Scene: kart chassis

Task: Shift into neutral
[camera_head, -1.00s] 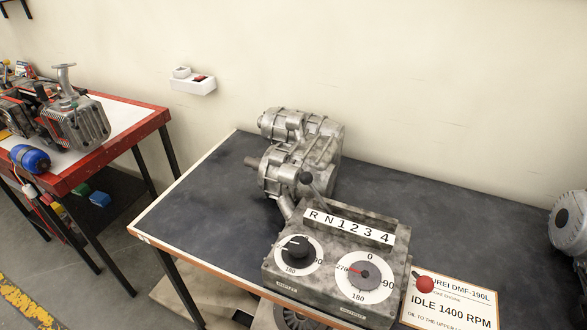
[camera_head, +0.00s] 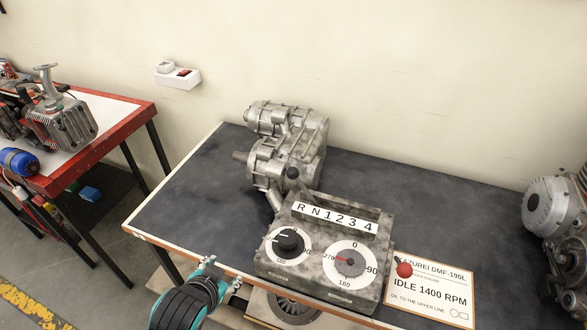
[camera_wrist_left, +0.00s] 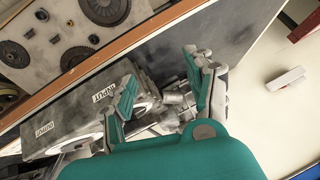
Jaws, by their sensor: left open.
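The grey control box (camera_head: 325,222) stands at the table's front edge. It bears a white strip (camera_head: 336,217) marked R N 1 2 3 4, and two dials, a left one (camera_head: 286,243) and a right one (camera_head: 349,262). A lever with a dark knob (camera_head: 293,173) rises behind the strip's left end; I cannot tell its exact slot. My left gripper (camera_head: 222,275) is open and empty, in front of the table edge, left of the box. In the left wrist view its fingers (camera_wrist_left: 163,72) are spread near the box (camera_wrist_left: 62,122). My right gripper does not show.
A metal gearbox (camera_head: 285,145) stands behind the box. A red ball knob (camera_head: 404,270) is at the box's right, over a white sign (camera_head: 430,292). An engine (camera_head: 558,215) is at the far right. The dark tabletop (camera_head: 420,195) is clear between them.

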